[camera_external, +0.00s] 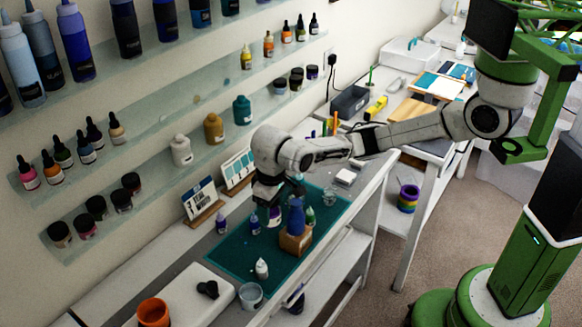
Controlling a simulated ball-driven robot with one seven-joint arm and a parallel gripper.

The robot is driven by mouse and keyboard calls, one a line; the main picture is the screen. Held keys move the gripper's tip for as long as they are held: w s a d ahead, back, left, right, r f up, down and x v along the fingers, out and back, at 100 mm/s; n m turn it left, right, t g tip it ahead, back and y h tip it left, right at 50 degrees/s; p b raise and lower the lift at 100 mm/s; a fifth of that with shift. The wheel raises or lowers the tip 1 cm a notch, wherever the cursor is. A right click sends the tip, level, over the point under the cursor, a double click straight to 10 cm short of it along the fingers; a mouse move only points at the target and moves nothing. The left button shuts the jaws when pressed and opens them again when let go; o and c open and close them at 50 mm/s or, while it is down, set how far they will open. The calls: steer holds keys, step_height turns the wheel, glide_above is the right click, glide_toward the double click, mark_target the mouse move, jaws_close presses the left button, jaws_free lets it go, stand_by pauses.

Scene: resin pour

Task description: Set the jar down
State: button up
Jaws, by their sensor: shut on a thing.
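My gripper (271,203) points down over the teal mat (236,254) on the workbench, at the end of my white arm. It is shut on a small jar (274,217) with a pale and purple look, partly hidden by the fingers. The jar appears upright, low over the mat or on it; I cannot tell whether its base touches. A blue bottle (296,215) in a wooden block (296,241) stands just right of the jar.
A clear cup (251,296) and an orange cup (153,312) are near the front. Two cards on stands (202,200), (238,170) line the wall side. The mat's left part is mostly bare.

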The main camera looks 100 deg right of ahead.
steer(key=shift+w+f, duration=0.35)
steer(key=shift+f, duration=0.25)
steer(key=w+f+b, duration=0.2)
steer(key=w+f, duration=0.1)
steer(key=w, duration=0.1)
steer(key=w+d+f+b, duration=0.1)
steer(key=w+f+b, duration=0.1)
steer(key=w+f, duration=0.1)
steer(key=w+f+b, duration=0.2)
steer(key=w+f, duration=0.1)
steer(key=w, duration=0.3)
steer(key=shift+d+f+b, duration=0.15)
steer(key=shift+d+b, duration=0.1)
steer(key=shift+b, duration=0.05)
steer(key=shift+w+f, duration=0.1)
steer(key=shift+f, duration=0.25)
steer(key=shift+f+p, duration=0.35)
steer(key=shift+f, duration=0.95)
steer(key=shift+f, duration=0.15)
steer(key=o, duration=1.1)
